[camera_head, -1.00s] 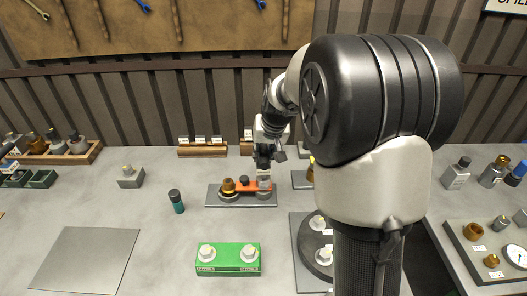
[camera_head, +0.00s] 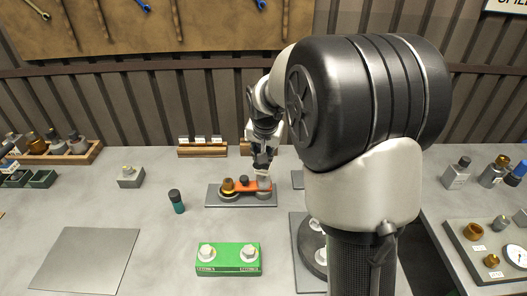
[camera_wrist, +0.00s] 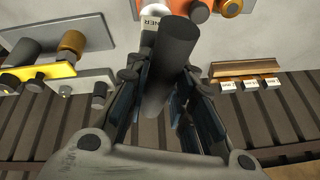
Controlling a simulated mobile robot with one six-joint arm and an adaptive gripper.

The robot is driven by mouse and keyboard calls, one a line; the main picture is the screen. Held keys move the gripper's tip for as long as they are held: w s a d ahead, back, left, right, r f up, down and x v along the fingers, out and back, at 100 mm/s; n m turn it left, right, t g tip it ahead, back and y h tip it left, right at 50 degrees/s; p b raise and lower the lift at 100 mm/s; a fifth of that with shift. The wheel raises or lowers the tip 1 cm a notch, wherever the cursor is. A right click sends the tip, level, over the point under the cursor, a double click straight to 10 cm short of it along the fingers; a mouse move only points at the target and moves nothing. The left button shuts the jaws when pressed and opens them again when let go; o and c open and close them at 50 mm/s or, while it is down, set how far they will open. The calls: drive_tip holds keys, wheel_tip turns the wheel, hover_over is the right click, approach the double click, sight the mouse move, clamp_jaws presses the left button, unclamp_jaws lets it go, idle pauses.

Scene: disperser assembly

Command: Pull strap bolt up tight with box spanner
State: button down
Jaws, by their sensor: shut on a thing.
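My gripper (camera_head: 264,166) is above the right end of the orange strap (camera_head: 250,185), shut on the box spanner. In the wrist view the spanner (camera_wrist: 172,62) is a dark grey cylinder between the fingers, with a white lettered part beyond it. The spanner's lower end (camera_head: 263,182) is at the strap's right end; the strap bolt is hidden there, and I cannot tell how well the spanner seats on it. A brass part (camera_head: 228,185) and a dark knob (camera_head: 244,180) stand at the strap's left and middle. All sit on a grey plate (camera_head: 225,203).
A teal-and-black bottle (camera_head: 177,202) stands left of the plate. A green block (camera_head: 228,262) with two bolts is in front. A small grey block (camera_head: 131,178) is further left. A wooden rack (camera_head: 203,151) stands behind. A flat grey sheet (camera_head: 85,262) lies front left.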

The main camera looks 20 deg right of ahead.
drive_tip(key=shift+r+m, duration=0.1)
drive_tip(key=shift+m, duration=0.4)
drive_tip(key=shift+n+p, duration=0.3)
drive_tip(key=shift+r+p, duration=1.85)
drive_tip(key=shift+r, duration=0.65)
